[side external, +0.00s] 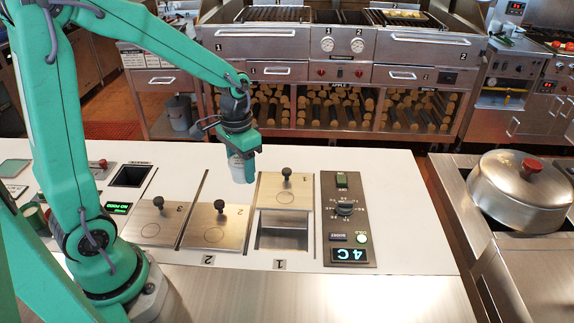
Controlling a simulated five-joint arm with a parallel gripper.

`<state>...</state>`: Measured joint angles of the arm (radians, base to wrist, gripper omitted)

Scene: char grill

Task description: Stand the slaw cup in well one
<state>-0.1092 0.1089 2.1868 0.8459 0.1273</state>
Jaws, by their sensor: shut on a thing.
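My gripper (241,154) is shut on a pale, whitish cup (242,170), which looks like the slaw cup. It holds the cup upright or nearly so, behind and to the left of well one; whether the cup touches the counter is unclear. Well one (284,236) is a rectangular opening above the label "1". The cup's contents are hidden.
Wells two (217,227) and three (156,222) are covered by knobbed lids. A control panel (347,222) with a dial and a "4 C" display is right of well one. A black square opening (132,176) lies to the left. A lidded pot (521,185) stands far right.

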